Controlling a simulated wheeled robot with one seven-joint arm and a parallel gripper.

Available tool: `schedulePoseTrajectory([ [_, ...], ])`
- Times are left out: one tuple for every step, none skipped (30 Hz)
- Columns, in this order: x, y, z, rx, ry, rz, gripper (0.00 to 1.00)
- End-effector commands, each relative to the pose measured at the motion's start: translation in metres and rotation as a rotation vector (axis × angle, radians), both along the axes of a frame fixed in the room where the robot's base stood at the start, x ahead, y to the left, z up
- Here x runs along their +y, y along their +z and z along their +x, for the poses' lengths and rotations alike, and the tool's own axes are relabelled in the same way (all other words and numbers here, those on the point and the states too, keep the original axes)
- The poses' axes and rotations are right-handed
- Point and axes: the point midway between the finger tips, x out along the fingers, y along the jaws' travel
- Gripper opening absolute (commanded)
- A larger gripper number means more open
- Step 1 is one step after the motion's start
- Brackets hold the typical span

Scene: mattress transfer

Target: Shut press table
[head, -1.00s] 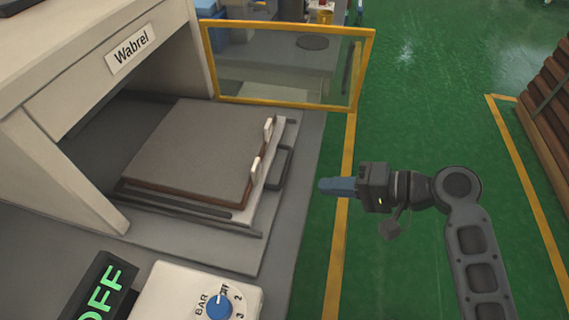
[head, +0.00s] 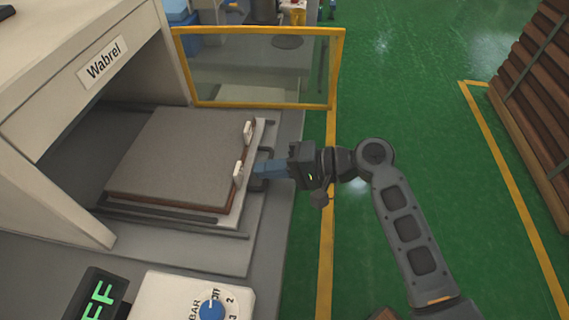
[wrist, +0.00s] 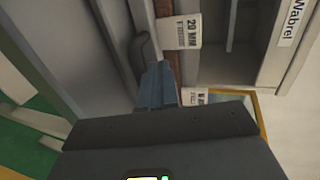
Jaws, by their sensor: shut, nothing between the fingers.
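The press table (head: 262,150) is a sliding plate that sticks out of the front of the Wabrel press (head: 100,60). A grey-topped mattress (head: 180,155) lies on it, with two white labels on its front edge. A dark handle (head: 266,183) is on the table's front. My gripper (head: 257,170) is shut and empty, its blue fingertips at the table's front edge beside the handle. In the wrist view the fingers (wrist: 157,85) point at the front edge, between the dark handle (wrist: 146,48) and the labels (wrist: 188,31). I cannot tell whether they touch.
A yellow-framed clear guard (head: 260,68) stands open at the far side of the press. Stacked brown boards (head: 535,100) stand at the right. The green floor between is clear.

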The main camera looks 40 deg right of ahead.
Motion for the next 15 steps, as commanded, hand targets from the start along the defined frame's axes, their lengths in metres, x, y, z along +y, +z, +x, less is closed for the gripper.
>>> schedulePoseTrajectory([
  [0.0021,-0.0007,0.0018,0.000,0.001,0.000,0.00],
  [0.0027,-0.0010,0.0024,0.000,0.000,0.000,0.00],
  [0.0032,-0.0014,0.0030,0.000,0.000,0.000,0.00],
  [0.0034,-0.0015,0.0034,0.000,-0.001,0.000,0.00],
  [0.0034,-0.0015,0.0034,0.000,-0.001,0.000,0.00],
  [0.0035,-0.0017,0.0035,0.000,-0.001,0.000,0.00],
  [0.0035,-0.0017,0.0035,0.000,-0.001,0.000,0.00],
  [0.0033,-0.0016,0.0035,0.000,-0.001,0.000,0.00],
  [0.0034,-0.0016,0.0033,0.000,-0.001,0.000,0.00],
  [0.0033,-0.0016,0.0034,0.000,-0.001,0.000,0.00],
  [0.0032,-0.0016,0.0034,0.000,-0.001,0.000,0.00],
  [0.0032,-0.0016,0.0034,0.000,-0.001,0.000,0.00],
  [0.0034,-0.0015,0.0035,0.000,-0.001,0.000,0.00],
  [0.0037,-0.0015,0.0038,0.000,-0.001,0.000,0.00],
  [0.0044,-0.0014,0.0045,0.000,-0.001,0.000,0.00],
])
